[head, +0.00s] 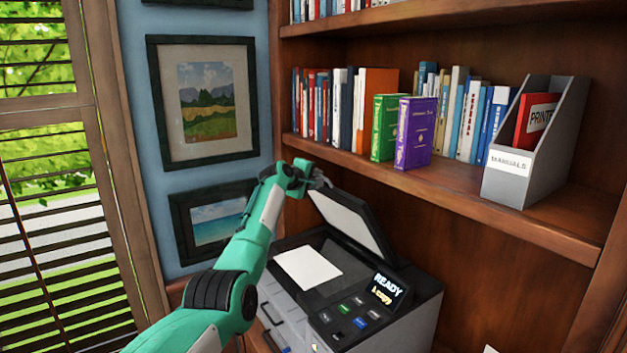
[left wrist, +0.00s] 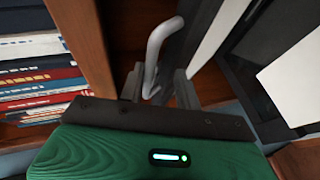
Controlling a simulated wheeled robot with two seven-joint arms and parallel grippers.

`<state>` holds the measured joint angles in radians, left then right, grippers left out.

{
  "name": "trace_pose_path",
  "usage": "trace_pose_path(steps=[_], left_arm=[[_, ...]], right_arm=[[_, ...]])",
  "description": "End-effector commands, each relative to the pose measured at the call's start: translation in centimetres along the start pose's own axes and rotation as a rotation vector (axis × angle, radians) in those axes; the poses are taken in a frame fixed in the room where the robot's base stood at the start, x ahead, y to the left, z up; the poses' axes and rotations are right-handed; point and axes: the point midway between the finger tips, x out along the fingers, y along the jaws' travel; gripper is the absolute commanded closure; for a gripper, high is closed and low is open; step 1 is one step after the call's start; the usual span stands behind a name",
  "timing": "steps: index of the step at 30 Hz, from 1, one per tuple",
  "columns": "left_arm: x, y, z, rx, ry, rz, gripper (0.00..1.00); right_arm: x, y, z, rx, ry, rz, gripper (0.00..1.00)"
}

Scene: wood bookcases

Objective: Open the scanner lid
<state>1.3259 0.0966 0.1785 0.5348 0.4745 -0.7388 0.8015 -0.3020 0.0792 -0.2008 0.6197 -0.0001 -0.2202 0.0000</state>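The scanner (head: 372,321) stands on the lower shelf in the head view. Its lid (head: 350,226) is raised and leans back steeply, pale inner face showing. A white sheet (head: 307,267) lies on the glass; it also shows in the left wrist view (left wrist: 292,80). My left gripper (head: 322,180) is at the lid's upper edge in the head view. In the left wrist view my left gripper's fingers (left wrist: 157,88) are apart, with a grey curved handle (left wrist: 160,50) between them and gaps at its sides. Whether either finger touches it is unclear. My right gripper is out of view.
A shelf of books (head: 353,108) runs above the scanner, with a grey file holder (head: 548,150) at its right. Framed pictures (head: 205,100) hang on the blue wall at left, beside a shuttered window (head: 50,200).

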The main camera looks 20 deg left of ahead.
Motion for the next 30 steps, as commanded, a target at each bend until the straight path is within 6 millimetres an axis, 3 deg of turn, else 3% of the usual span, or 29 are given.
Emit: trace_pose_path(steps=[14,30], left_arm=[[-0.8,-0.3,-0.1,0.003,0.0,-0.001,0.69],[-6.2,-0.3,0.0,0.004,0.003,0.001,0.69]], right_arm=[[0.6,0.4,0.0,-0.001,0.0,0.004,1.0],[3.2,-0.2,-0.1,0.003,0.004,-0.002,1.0]])
